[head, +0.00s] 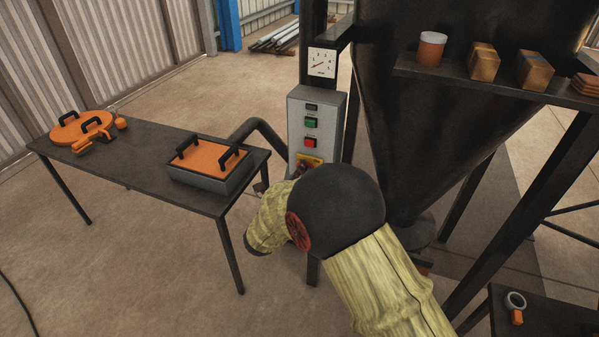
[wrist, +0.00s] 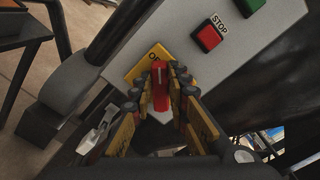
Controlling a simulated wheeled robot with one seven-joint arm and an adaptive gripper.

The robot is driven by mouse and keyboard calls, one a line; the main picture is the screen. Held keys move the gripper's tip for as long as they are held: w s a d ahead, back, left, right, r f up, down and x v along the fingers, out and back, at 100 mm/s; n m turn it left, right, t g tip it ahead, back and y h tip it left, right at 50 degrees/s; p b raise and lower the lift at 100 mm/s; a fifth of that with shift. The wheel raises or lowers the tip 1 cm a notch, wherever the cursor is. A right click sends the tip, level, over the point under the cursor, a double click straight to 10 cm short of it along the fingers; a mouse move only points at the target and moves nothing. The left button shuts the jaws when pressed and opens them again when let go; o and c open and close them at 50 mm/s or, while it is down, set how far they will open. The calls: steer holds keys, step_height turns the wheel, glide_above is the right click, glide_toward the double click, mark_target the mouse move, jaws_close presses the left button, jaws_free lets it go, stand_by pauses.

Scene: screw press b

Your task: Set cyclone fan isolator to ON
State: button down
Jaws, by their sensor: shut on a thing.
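The grey control box (head: 308,106) stands on a dark post in the head view, with a green button (head: 310,122) above a red button (head: 310,142). At its lower part is the yellow plate of the isolator (head: 313,159), partly hidden by my arm. In the wrist view the isolator's red handle (wrist: 160,84) stands in front of its yellow plate (wrist: 146,62), which shows part of a label. My gripper (wrist: 161,92) has its fingers on both sides of the red handle and is shut on it. The handle's exact angle is hard to tell.
The red STOP button (wrist: 208,36) is above right of my gripper. A dark table (head: 130,150) with an orange-lidded box (head: 210,160) stands left of the control box.

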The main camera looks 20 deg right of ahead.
steer(key=m+b, duration=0.1)
steer(key=m, duration=0.5)
steer(key=d+m+b, duration=0.1)
steer(key=m, duration=0.2)
steer(key=shift+s+b, duration=0.35)
steer(key=shift+r+m, duration=0.1)
steer(key=shift+m, duration=0.2)
steer(key=c, duration=1.8)
jaws_free()
steer(key=shift+c, duration=0.2)
steer(key=shift+o, duration=0.6)
steer(key=shift+r, duration=0.1)
steer(key=shift+s+a, duration=0.1)
steer(key=v, duration=1.1)
steer(key=shift+s+a, duration=0.2)
steer(key=shift+s, duration=0.1)
